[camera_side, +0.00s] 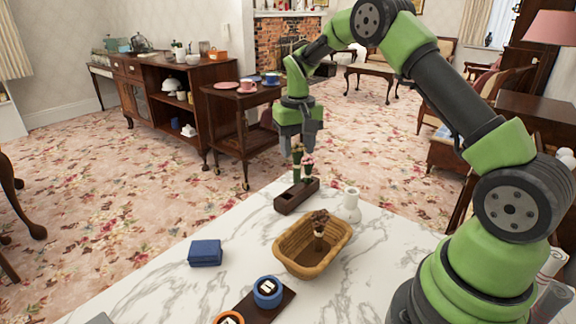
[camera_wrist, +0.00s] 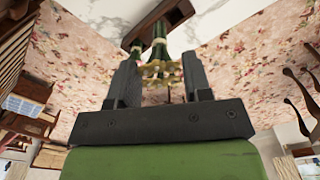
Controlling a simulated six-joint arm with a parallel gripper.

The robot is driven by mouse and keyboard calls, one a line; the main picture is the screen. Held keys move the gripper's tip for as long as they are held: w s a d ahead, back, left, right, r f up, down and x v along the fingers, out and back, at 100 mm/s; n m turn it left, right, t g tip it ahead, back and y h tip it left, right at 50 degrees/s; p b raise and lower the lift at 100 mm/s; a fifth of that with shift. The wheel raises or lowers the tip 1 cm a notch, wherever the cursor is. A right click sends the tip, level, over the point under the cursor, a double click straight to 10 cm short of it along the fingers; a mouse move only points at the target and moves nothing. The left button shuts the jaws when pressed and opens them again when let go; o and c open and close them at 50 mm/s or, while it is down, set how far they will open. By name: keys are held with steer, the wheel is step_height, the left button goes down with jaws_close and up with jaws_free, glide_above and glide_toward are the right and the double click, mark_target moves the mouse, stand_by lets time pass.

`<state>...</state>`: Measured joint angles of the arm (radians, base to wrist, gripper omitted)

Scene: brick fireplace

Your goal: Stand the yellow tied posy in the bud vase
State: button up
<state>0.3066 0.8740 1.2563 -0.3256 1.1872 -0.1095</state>
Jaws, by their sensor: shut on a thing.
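The yellow tied posy (camera_side: 297,159) has a green stem and hangs upright below my gripper (camera_side: 299,143), its head between the fingers. In the wrist view its yellow flowers (camera_wrist: 160,70) lie between the fingers of my gripper (camera_wrist: 163,68), which is shut on it. Its stem end is at the dark wooden trough (camera_side: 288,205); I cannot tell whether it is inside or just above. A pink-headed posy (camera_side: 307,161) stands close on its right. The white bud vase (camera_side: 351,205) stands upright to the right of the trough, apart from my gripper.
A wicker basket (camera_side: 290,262) with a dark-headed posy (camera_side: 319,226) stands in front of the vase. A blue folded cloth or box (camera_side: 205,253) lies left. A dark tray (camera_side: 272,310) with round pots is at the front. Bare marble (camera_side: 150,295) lies at the front left.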

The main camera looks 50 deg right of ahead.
steer(key=s+d+r, duration=0.5)
steer(key=s+r, duration=0.2)
steer(key=s, duration=0.5)
steer(key=shift+f, duration=2.8)
steer(key=shift+f, duration=2.6)
steer(key=o, duration=0.9)
